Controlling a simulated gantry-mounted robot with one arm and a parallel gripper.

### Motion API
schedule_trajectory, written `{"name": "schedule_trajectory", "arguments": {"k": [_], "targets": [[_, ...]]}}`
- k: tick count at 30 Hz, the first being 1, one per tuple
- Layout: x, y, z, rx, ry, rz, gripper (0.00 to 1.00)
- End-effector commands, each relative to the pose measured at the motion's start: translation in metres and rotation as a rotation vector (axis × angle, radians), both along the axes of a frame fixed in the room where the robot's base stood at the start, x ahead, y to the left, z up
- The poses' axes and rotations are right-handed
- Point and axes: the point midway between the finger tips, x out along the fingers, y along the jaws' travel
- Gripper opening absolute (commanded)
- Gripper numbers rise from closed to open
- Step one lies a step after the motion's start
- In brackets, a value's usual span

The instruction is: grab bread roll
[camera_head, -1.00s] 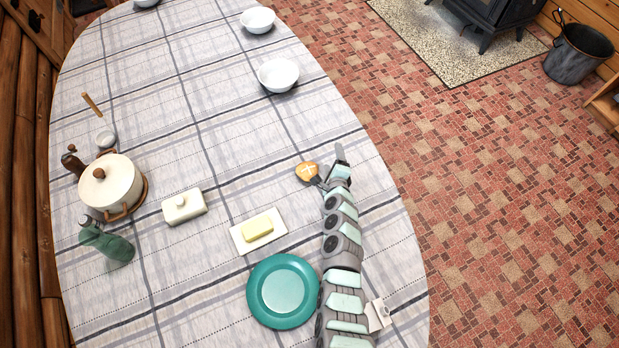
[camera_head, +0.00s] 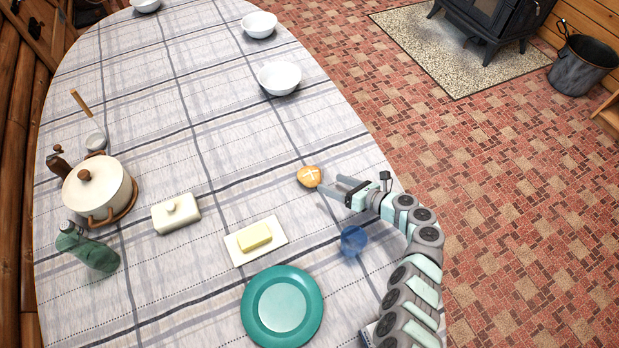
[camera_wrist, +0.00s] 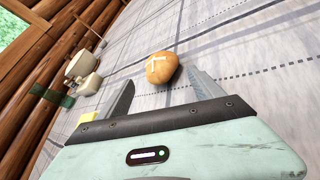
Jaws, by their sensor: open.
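The bread roll (camera_head: 309,176) is round and golden-brown with a pale cross on top. It sits on the checked tablecloth near the table's right side. My gripper (camera_head: 327,184) is open and empty, just to the right of the roll, with its fingers pointing left toward it. In the wrist view the roll (camera_wrist: 162,67) lies ahead of my gripper (camera_wrist: 162,88), in front of the gap between the two fingers. I see no clear contact between fingers and roll.
A blue cup-like object (camera_head: 353,240) stands below my gripper, close to my arm. A teal plate (camera_head: 257,335), a butter dish (camera_head: 243,258), a white lidded dish (camera_head: 176,216), a pot (camera_head: 100,195) and a green bottle (camera_head: 92,252) stand left. White bowls (camera_head: 279,78) stand farther back.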

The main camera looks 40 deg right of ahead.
Motion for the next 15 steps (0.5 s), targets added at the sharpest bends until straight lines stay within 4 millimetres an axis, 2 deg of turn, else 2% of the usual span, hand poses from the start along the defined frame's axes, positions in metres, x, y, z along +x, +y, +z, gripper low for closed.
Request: {"name": "schedule_trajectory", "arguments": {"k": [3, 11, 15], "targets": [[0.017, 0.003, -0.009, 0.001, 0.001, 0.001, 0.76], [0.034, 0.005, -0.015, -0.001, 0.000, 0.002, 0.76], [0.051, 0.006, -0.024, -0.001, 0.003, 0.001, 0.76]]}}
